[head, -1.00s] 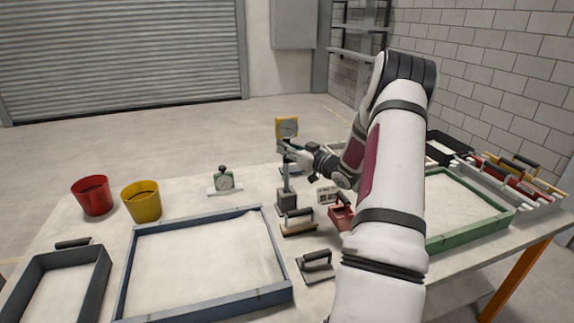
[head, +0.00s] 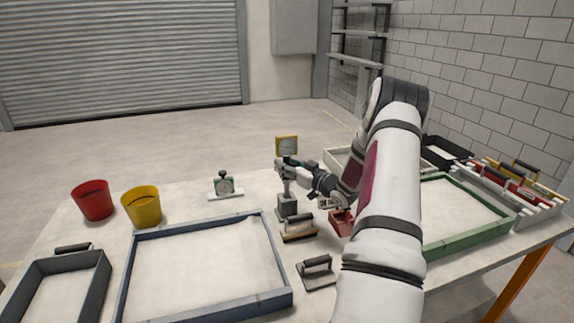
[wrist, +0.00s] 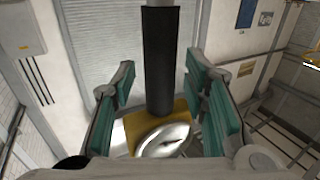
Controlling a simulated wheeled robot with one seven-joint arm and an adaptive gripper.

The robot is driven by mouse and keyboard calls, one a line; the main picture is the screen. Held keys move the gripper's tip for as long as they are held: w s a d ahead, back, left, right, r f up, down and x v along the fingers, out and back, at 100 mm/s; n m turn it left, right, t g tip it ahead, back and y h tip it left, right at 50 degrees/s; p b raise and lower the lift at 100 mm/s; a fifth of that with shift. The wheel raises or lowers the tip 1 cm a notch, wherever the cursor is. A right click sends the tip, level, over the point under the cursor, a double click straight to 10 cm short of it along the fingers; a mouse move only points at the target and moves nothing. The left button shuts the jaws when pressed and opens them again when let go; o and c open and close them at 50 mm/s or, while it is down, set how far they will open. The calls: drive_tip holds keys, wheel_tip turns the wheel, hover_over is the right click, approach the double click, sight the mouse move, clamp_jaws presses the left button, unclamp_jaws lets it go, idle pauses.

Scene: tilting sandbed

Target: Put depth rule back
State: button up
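The depth rule has a yellow head with a round dial (head: 286,145), and stands upright over a small grey block (head: 287,207). In the wrist view its black grip (wrist: 160,60) runs between my teal finger pads, with the yellow head and dial (wrist: 160,138) at the bottom of the picture.
A wooden float (head: 299,229) and a grey trowel (head: 317,272) lie in front of the block; a red tool (head: 341,222) is to its right.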

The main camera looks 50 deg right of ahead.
drive_tip(key=shift+r, duration=0.1)
drive_tip(key=shift+s, duration=0.25)
drive_tip(key=s+a, duration=0.1)
drive_tip(key=s, duration=1)
drive_tip(key=w+a+r+n+g+h, duration=0.1)
drive_tip(key=w+a+r+g+h, duration=0.2)
drive_tip(key=w+a+r+g, duration=0.6)
drive_tip(key=s+a+r+m, duration=0.1)
drive_tip(key=s+a+r, duration=0.1)
drive_tip(key=a+r, duration=0.4)
drive_tip(key=s+a+r, duration=0.3)
drive_tip(key=a+r, duration=0.1)
drive_tip(key=a, duration=0.4)
drive_tip(key=s+a+f+g+y, duration=0.1)
drive_tip(key=s+a+g+y, duration=0.3)
drive_tip(key=s+a, duration=1.7)
drive_tip(key=shift+s+a+n, duration=0.35)
drive_tip(key=shift+a+n, duration=0.05)
drive_tip(key=shift+a, duration=0.15)
